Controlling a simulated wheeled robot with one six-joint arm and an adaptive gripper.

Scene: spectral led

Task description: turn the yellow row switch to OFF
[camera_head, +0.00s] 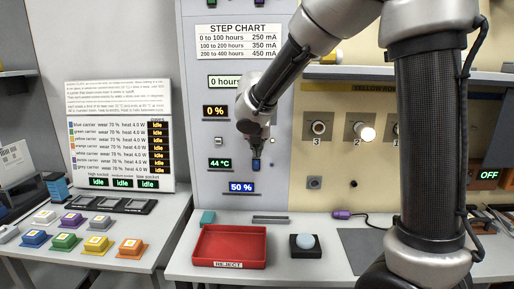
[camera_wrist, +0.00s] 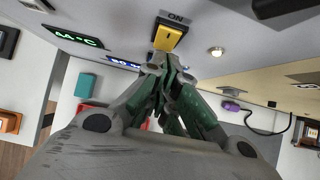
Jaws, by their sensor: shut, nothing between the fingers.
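The yellow switch (camera_wrist: 168,36) is a small rocker on the grey panel, just ahead of my fingertips in the wrist view. The word ON stands beside its far end. My gripper (camera_wrist: 172,75) is shut and empty, with its tips close to the near end of the switch. I cannot tell whether they touch it. In the head view my gripper (camera_head: 256,163) is in front of the grey panel (camera_head: 205,60), below the step chart, and the switch is hidden behind it.
A silver button (camera_wrist: 215,51) is right of the switch. Below are a red reject tray (camera_head: 230,232) and a domed button box (camera_head: 304,244). A beige panel (camera_head: 330,160) with numbered sockets is at right.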

